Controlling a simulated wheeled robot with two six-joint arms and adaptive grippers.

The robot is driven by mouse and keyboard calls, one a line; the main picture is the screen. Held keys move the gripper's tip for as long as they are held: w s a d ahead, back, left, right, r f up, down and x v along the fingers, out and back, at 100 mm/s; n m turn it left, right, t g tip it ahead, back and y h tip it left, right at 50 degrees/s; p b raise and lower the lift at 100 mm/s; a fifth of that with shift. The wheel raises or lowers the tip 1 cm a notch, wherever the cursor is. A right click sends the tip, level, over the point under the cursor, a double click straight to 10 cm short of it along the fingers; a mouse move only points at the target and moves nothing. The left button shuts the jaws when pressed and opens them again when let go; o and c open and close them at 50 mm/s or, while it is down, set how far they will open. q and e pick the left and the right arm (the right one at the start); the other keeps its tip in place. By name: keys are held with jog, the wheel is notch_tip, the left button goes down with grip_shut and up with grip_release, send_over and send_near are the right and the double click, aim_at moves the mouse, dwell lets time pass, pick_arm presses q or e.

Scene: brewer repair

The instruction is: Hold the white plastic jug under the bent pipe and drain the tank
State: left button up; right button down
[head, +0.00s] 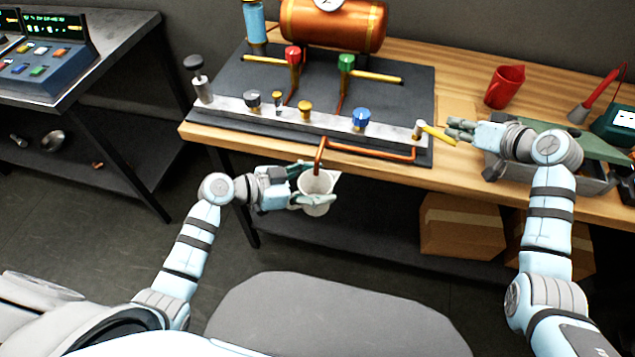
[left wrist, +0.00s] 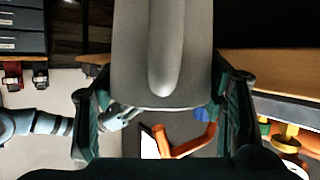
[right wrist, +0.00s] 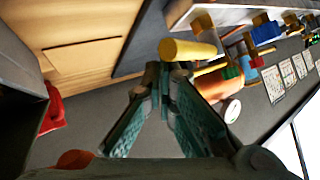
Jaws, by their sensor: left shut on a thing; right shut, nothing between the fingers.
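The white jug (head: 317,184) is held off the table's front edge, with its mouth below the end of the bent copper pipe (head: 319,158). My left gripper (head: 308,186) is shut on the jug, one finger on each side. The jug fills the middle of the left wrist view (left wrist: 163,50). Its inside is too small to read. The copper tank (head: 332,27) lies at the back of the bench. My right gripper (head: 462,130) is shut and empty, its tips close to the yellow lever (head: 438,135) at the rail's right end. The lever also shows in the right wrist view (right wrist: 188,50); contact is unclear.
A metal rail (head: 300,120) with several knobs runs along the bench front. Red (head: 292,56) and green (head: 346,63) valves stand behind it. A red mug (head: 505,87) and a grey tray (head: 600,180) are near my right arm. Cardboard boxes (head: 460,225) sit below.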

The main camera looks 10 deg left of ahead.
aim_at(448, 138)
jog(key=shift+s, duration=0.15)
jog(key=shift+s, duration=0.6)
jog(key=shift+s+a, duration=0.1)
jog(key=shift+s, duration=0.4)
jog(key=shift+s+a, duration=0.25)
jog(key=shift+s, duration=0.3)
